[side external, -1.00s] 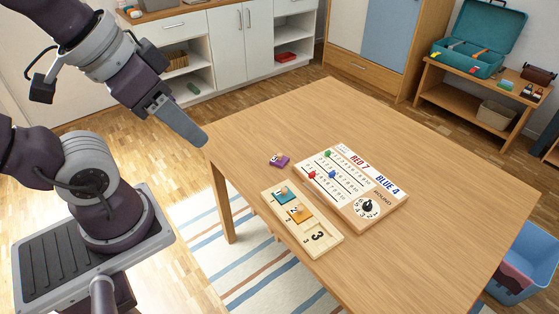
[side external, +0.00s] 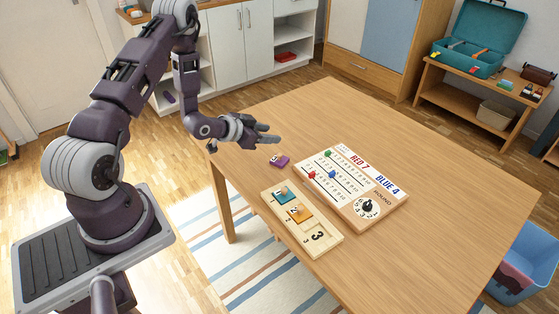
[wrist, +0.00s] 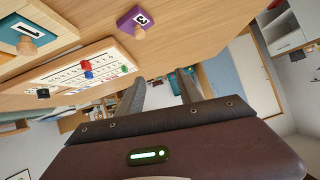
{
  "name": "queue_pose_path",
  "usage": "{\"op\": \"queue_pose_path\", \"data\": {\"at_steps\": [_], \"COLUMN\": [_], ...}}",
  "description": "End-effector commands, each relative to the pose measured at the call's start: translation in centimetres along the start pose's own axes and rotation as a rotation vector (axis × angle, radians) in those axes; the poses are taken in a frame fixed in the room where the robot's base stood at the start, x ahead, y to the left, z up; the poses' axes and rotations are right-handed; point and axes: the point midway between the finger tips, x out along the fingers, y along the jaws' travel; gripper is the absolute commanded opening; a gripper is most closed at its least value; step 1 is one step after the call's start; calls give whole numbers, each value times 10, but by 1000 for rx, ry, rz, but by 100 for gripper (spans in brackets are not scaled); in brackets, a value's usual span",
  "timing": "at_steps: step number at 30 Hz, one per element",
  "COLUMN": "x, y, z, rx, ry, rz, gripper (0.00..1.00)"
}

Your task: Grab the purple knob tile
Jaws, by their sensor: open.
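The purple knob tile (side external: 279,161) lies flat on the wooden table, left of the scoreboard and behind the puzzle board. In the wrist view the tile (wrist: 137,20) shows at the top centre, with a white number patch and a wooden knob. My gripper (side external: 272,134) is over the table's left part, above and just behind the tile in the side view, pointing right. Its two fingers (wrist: 160,88) are spread apart with nothing between them. The tile is apart from the fingers.
A wooden puzzle board (side external: 331,247) holds a teal tile (side external: 282,195) and an orange tile (side external: 299,214). The scoreboard (side external: 381,196) with coloured pegs and a dial lies to its right. The table (side external: 440,225) is clear around these.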

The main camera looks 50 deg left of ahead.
Motion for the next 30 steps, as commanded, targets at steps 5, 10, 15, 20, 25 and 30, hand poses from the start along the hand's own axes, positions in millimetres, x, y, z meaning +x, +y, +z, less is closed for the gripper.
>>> {"op": "queue_pose_path", "data": {"at_steps": [5,10,15,20,25,30], "x": [-1,6,34,62,69,68], "y": [12,16,20,21,21,21], "z": [59,64,67,67,66,66], "rx": [-115,-137,-137,-135,-138,-138], "ry": [123,163,162,161,158,158], "rz": [16,15,17,15,14,14], "gripper": [43,43,43,43,43,31]}}
